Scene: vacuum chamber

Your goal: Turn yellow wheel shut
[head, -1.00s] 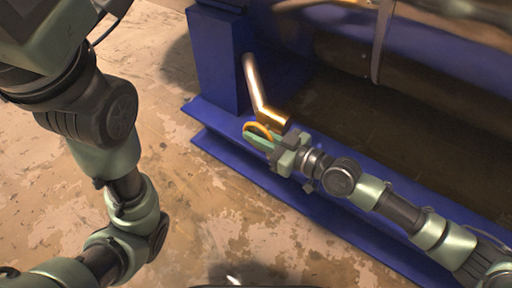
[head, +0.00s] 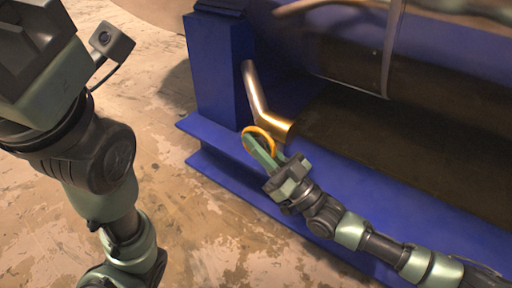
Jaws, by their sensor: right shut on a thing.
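The yellow wheel (head: 262,134) shows as a thin ring at the lower end of a brass-coloured pipe (head: 256,92), above the blue frame's ledge. My right gripper (head: 258,147) comes in from the lower right and is shut on the wheel's rim. Its green fingers cover part of the wheel's lower side. My left arm hangs along the left side of the view, and its gripper cannot be made out there.
A blue steel frame (head: 222,70) with an upright post and a long ledge runs across the middle and right. A large metal cylinder (head: 350,60) lies behind it. The worn, stained floor (head: 120,60) is clear between my left arm and the frame.

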